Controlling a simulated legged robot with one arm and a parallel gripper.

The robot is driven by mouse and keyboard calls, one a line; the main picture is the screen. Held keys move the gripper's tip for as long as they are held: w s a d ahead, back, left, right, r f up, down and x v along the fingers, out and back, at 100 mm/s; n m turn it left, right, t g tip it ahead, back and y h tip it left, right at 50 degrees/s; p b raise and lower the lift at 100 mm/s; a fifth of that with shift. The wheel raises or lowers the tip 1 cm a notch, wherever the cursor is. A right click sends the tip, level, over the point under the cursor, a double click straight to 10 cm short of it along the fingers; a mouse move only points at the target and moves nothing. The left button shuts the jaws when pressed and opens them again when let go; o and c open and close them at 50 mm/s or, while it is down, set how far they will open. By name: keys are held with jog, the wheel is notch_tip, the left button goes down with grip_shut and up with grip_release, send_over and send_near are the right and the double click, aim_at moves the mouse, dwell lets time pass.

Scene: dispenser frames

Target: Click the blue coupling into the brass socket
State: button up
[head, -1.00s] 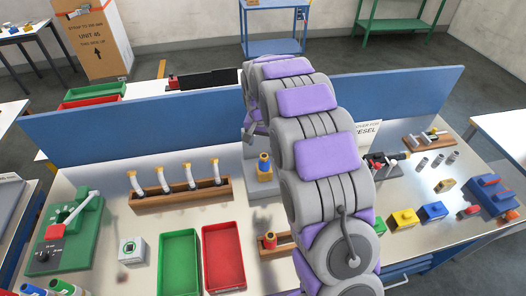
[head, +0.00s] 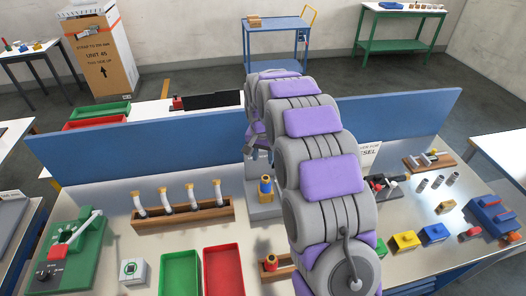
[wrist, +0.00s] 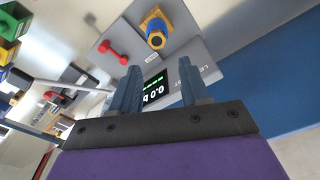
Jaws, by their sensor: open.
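A fitting with a blue band (wrist: 157,31) and a brass-coloured hex end (wrist: 155,40) stands on a grey unit with a green-lit display. A yellow plate shows at its base. In the head view the blue and brass fitting (head: 265,188) stands upright on its grey base, left of my arm. I cannot tell whether the blue part is fully seated on the brass. My gripper (wrist: 158,88) is open and empty, its two dark blue fingers apart and pointing toward the unit, with the fitting beyond them. In the head view my arm mostly hides the gripper.
A small red handle (wrist: 113,52) lies beside the fitting on the unit. A wooden rack (head: 185,215) of brass-ended hoses stands to the left. Green (head: 180,255) and red (head: 222,250) trays lie in front. A blue panel (head: 120,150) borders the bench's back.

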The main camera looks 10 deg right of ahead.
aim_at(266, 178)
jog(key=f+p, duration=0.1)
jog(key=w+f+m+p, duration=0.1)
jog(key=p, duration=0.1)
jog(key=shift+d+g+p, duration=0.3)
jog(key=c, duration=0.4)
jog(key=shift+d+f+m+p, duration=0.3)
jog(key=shift+f+p, duration=0.2)
jog(key=shift+f, duration=0.25)
grip_shut()
jog(key=shift+f+b, duration=0.35)
jog(key=shift+f, duration=2.65)
